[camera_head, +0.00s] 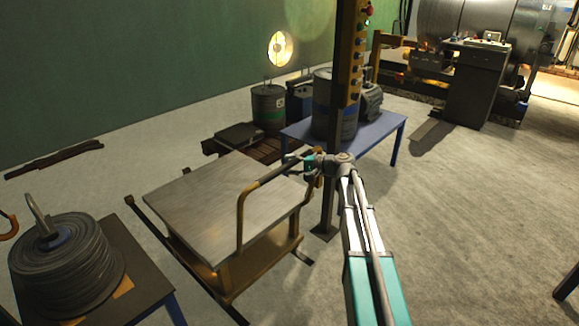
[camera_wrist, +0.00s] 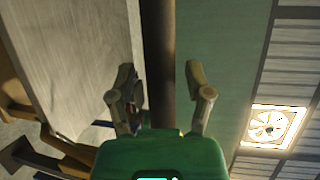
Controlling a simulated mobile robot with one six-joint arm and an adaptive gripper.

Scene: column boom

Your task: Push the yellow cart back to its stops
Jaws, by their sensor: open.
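The yellow cart (camera_head: 248,272) stands on floor rails at centre left, with a bare grey top plate (camera_head: 215,200) and a yellow tube handle (camera_head: 240,222) along its right side. My gripper (camera_head: 291,164) is at the far part of this handle, fingers pointing left. In the wrist view my gripper (camera_wrist: 159,78) is open, and a dark bar (camera_wrist: 158,40), apparently the handle, runs between the fingers. I cannot tell whether they touch it. The rail (camera_head: 165,240) has a small upright piece (camera_head: 130,201) at its far left end, possibly a stop; a gap shows between it and the cart.
A dark post (camera_head: 345,70) stands close behind my gripper. A cable coil (camera_head: 70,262) sits on a table at the left. Open floor lies to the right. A lit fan (camera_wrist: 270,127) is in the green wall.

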